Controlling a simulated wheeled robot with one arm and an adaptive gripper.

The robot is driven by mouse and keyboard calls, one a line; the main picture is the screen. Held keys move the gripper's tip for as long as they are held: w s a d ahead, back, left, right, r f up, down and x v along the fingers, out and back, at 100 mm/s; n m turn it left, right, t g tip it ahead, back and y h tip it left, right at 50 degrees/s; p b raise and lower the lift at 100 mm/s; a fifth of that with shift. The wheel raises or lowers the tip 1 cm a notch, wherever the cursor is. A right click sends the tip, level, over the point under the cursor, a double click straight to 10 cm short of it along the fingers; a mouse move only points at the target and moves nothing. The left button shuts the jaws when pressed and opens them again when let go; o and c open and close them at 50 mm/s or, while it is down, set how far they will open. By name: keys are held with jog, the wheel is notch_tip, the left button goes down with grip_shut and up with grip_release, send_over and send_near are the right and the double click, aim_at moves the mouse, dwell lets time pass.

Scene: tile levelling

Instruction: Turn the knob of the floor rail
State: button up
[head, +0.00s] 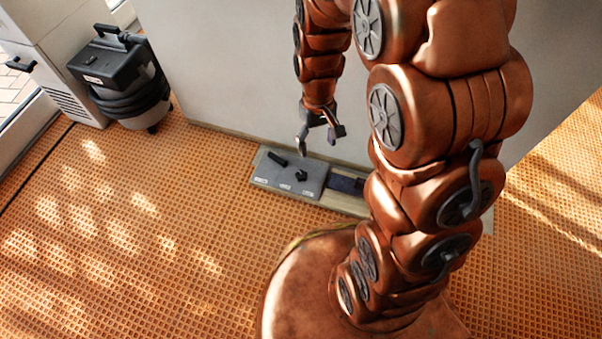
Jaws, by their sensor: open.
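The floor rail (262,178) is a flat grey panel low at the foot of the pale wall. On it sit a black bar-shaped handle (277,158) and a small dark knob (301,175). Small white labels show along its front edge. A darker block (346,184) lies to its right, partly hidden by my arm. My gripper (318,140) hangs open and empty above the panel's back edge, pointing down. It looks apart from the knob; the exact height is hard to tell.
A black vacuum-like machine (118,75) with a coiled hose stands at the back left beside a white cabinet (50,50). The pale wall (230,70) rises directly behind the rail. The orange grid floor (130,240) is clear at front left.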

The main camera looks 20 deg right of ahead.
jog(key=w+f+n+t, duration=0.1)
jog(key=w+f, duration=0.8)
jog(key=f, duration=0.5)
jog(key=n+t+b, duration=0.1)
send_near(301, 174)
jog(key=shift+s, duration=0.1)
jog(key=shift+n, duration=0.3)
jog(key=shift+f+b, duration=1.65)
jog(key=shift+f, duration=2.9)
jog(key=c, duration=1.1)
jog(key=shift+r+p, duration=0.15)
jog(key=shift+p, duration=0.2)
jog(key=shift+c, duration=0.2)
